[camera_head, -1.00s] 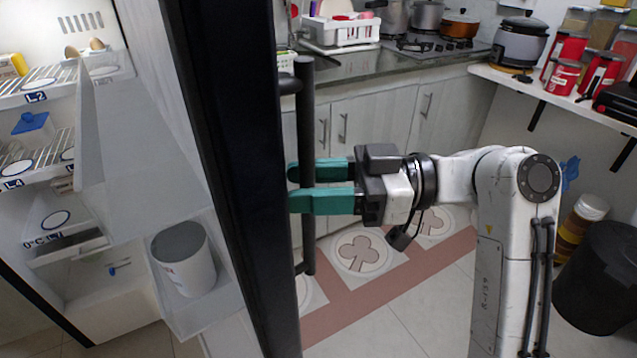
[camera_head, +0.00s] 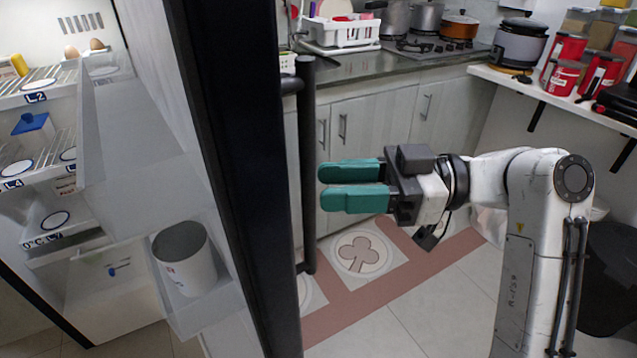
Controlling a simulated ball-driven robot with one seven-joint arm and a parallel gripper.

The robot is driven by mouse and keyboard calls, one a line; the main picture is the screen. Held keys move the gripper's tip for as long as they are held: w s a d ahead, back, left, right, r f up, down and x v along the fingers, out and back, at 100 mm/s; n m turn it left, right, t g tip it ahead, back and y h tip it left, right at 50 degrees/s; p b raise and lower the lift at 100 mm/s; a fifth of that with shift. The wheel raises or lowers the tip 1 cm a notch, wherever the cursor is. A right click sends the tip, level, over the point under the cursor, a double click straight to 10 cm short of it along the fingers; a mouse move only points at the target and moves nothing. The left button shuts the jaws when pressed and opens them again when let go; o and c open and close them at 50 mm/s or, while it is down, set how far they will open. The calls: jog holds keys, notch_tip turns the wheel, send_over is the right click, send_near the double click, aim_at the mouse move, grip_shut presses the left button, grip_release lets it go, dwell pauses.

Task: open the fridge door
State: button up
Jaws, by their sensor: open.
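The fridge door (camera_head: 227,160) stands open, seen nearly edge-on as a dark vertical slab left of centre. Its inner side with clear shelves faces left, toward the lit fridge interior (camera_head: 40,130). A dark vertical bar handle (camera_head: 308,165) runs along the door's outer side. My gripper (camera_head: 320,186), with green fingers, is just right of the handle, at about the middle of its height. The fingers point left, are open and empty, and look clear of the handle.
A white cup (camera_head: 183,258) sits in the door's lower shelf. Behind are white cabinets (camera_head: 370,125) and a counter with a dish rack (camera_head: 342,30) and stove (camera_head: 437,45). A shelf of red canisters (camera_head: 565,75) is at right. The tiled floor (camera_head: 400,320) below my gripper is clear.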

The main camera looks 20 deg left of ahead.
jog(key=v, duration=0.7)
jog(key=shift+d, duration=0.2)
jog(key=shift+w, duration=0.15)
